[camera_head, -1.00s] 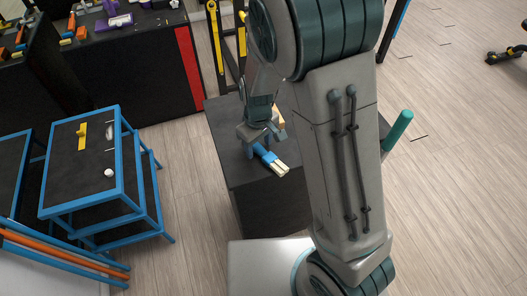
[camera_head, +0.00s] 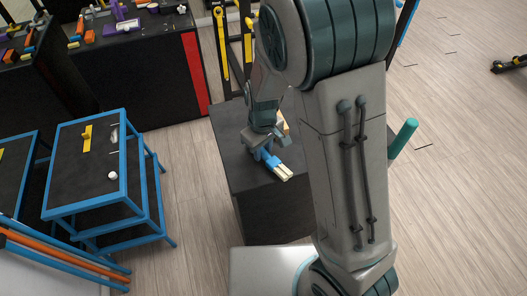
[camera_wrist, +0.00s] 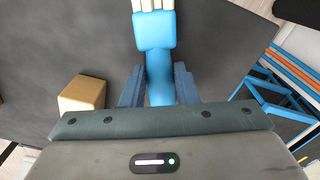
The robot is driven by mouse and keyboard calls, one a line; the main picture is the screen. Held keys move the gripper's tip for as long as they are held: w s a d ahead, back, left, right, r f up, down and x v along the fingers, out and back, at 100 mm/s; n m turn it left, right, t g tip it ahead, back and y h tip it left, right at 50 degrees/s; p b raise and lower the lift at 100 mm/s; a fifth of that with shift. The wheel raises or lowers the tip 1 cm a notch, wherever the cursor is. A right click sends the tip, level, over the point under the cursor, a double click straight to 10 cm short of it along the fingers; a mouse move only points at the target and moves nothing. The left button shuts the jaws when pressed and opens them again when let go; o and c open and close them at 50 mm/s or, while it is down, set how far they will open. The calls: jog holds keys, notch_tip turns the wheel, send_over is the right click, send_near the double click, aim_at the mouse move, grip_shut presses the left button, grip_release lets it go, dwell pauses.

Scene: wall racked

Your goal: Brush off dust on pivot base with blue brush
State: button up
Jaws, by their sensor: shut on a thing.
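The blue brush (camera_head: 275,161) has a blue body and pale bristles. My gripper (camera_head: 264,147) is shut on its handle, over the dark block-shaped table in the middle. In the wrist view the brush (camera_wrist: 155,32) points away from my gripper (camera_wrist: 159,86), its handle between the two fingers. The bristle ends are cut off at the top edge there. I cannot tell whether the brush touches the tabletop. I cannot surely pick out the pivot base or any dust; a small purple device (camera_head: 124,21) stands on the back bench, too small to identify.
A tan block (camera_wrist: 84,95) sits on the dark table (camera_head: 243,183), left of my gripper in the wrist view. A blue-framed side table (camera_head: 62,213) holds a yellow piece (camera_head: 87,138) and a white ball (camera_head: 113,175). Open wooden floor (camera_head: 200,185) lies between.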

aim_at(266, 150)
jog(key=r, duration=0.2)
jog(key=d+r, duration=0.1)
jog(key=shift+w+r+b, duration=0.15)
jog(key=shift+r+b, duration=0.2)
jog(key=w+d+r+b, duration=0.1)
jog(key=w+d+r, duration=0.1)
jog(key=d+r, duration=0.4)
jog(key=d, duration=0.4)
jog(key=shift+w+d+r+b, duration=0.2)
jog(key=shift+w+r+b, duration=0.05)
jog(key=shift+b, duration=0.05)
